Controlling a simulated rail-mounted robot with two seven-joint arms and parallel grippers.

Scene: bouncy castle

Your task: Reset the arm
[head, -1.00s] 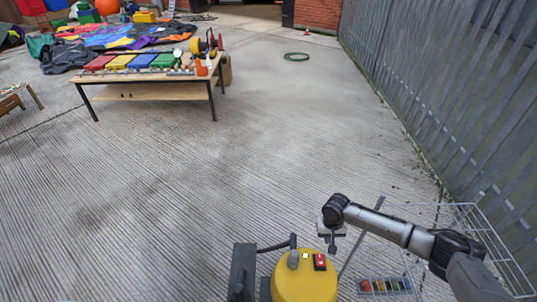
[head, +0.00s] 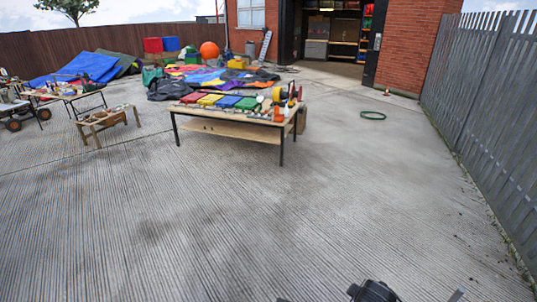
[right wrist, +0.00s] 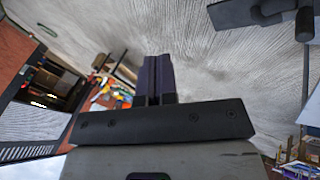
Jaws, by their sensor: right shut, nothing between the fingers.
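My right gripper (right wrist: 158,80) shows in the right wrist view, with its two dark fingers together and nothing between them. The concrete ground is behind it. In the head view only a dark joint of my right arm shows at the bottom edge, and the right gripper itself is out of that picture. I do not see my left gripper in either view.
A workbench (head: 232,108) with coloured panels stands ahead on open concrete, a wooden trestle (head: 106,123) to its left. A green hose ring (head: 373,115) lies right of it. A metal fence (head: 487,110) lines the right side.

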